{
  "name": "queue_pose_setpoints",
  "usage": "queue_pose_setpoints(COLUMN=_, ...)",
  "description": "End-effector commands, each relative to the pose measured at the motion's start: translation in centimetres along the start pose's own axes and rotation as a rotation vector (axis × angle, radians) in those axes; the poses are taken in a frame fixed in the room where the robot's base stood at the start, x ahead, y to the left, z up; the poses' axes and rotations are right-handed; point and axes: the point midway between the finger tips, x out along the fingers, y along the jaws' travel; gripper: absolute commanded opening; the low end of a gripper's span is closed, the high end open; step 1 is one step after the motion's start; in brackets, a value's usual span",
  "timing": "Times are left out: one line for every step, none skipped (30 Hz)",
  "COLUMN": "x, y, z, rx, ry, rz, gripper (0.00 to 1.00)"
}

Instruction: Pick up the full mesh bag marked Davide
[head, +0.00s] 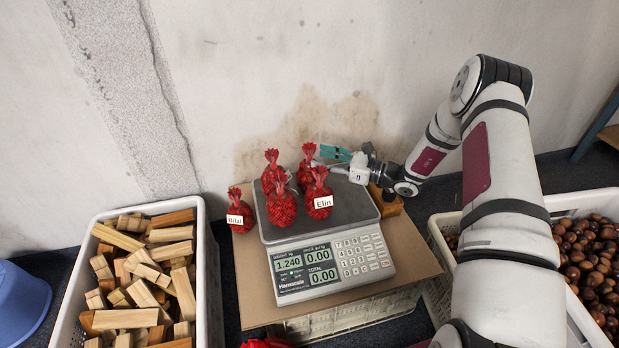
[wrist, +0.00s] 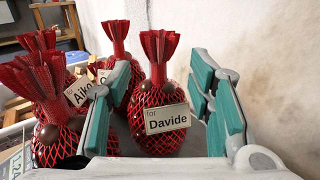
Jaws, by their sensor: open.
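The red mesh bag marked Davide (wrist: 158,92) stands upright in the wrist view, its white tag facing the camera. It appears framed between the two teal fingers of my gripper (wrist: 160,82), which are open. In the head view, my gripper (head: 332,154) is at the back right of the scale, its fingertips close to the rearmost bag (head: 307,168). That bag seems to be Davide's, but its tag does not show there. I cannot tell how far the fingers reach around it.
Other bags crowd the scale (head: 358,208), including Elin's (head: 317,190) in front and Aiko's (wrist: 52,135). Bilal's bag (head: 240,218) stands on the cardboard (head: 408,262). A wood-block crate (head: 208,290) is left, a chestnut crate (head: 565,202) right. The wall is close behind.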

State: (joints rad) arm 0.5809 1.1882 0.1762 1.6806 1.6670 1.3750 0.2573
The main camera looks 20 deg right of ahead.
Motion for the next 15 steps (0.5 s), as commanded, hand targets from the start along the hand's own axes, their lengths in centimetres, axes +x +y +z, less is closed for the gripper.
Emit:
queue_pose_setpoints(x=0.7, y=0.1, z=-0.1, rx=-0.002, ry=-0.001, rz=0.003, gripper=0.48)
queue_pose_setpoints(x=1.1, y=0.1, z=-0.1, rx=-0.002, ry=-0.001, rz=0.003, gripper=0.48)
queue_pose_setpoints(x=1.8, y=0.2, z=-0.1, rx=-0.003, ry=-0.001, rz=0.005, gripper=0.48)
queue_pose_setpoints(x=2.1, y=0.2, z=-0.1, rx=-0.003, ry=-0.001, rz=0.004, gripper=0.48)
queue_pose_setpoints(x=2.5, y=0.2, z=-0.1, rx=-0.002, ry=-0.001, rz=0.003, gripper=0.48)
queue_pose_setpoints(x=3.1, y=0.2, z=-0.1, rx=-0.002, ry=-0.001, rz=0.004, gripper=0.48)
queue_pose_setpoints(x=3.5, y=0.2, z=-0.1, rx=-0.002, ry=-0.001, rz=0.004, gripper=0.48)
queue_pose_setpoints(x=3.8, y=0.2, z=-0.1, rx=-0.002, ry=0.000, rz=0.003, gripper=0.48)
queue_pose_setpoints(x=4.1, y=0.1, z=0.0, rx=-0.002, ry=0.000, rz=0.002, gripper=0.48)
queue_pose_setpoints(x=4.3, y=0.1, z=0.0, rx=-0.002, ry=0.000, rz=0.001, gripper=0.48)
queue_pose_setpoints(x=4.5, y=0.1, z=0.1, rx=-0.002, ry=0.000, rz=0.001, gripper=0.48)
queue_pose_setpoints(x=4.6, y=0.1, z=0.1, rx=-0.001, ry=0.000, rz=0.001, gripper=0.48)
queue_pose_setpoints(x=4.6, y=0.1, z=0.1, rx=-0.001, ry=0.000, rz=0.001, gripper=0.48)
queue_pose_setpoints(x=4.7, y=0.1, z=0.1, rx=-0.001, ry=0.000, rz=0.001, gripper=0.48)
queue_pose_setpoints(x=4.7, y=0.1, z=0.1, rx=-0.001, ry=0.000, rz=0.001, gripper=0.48)
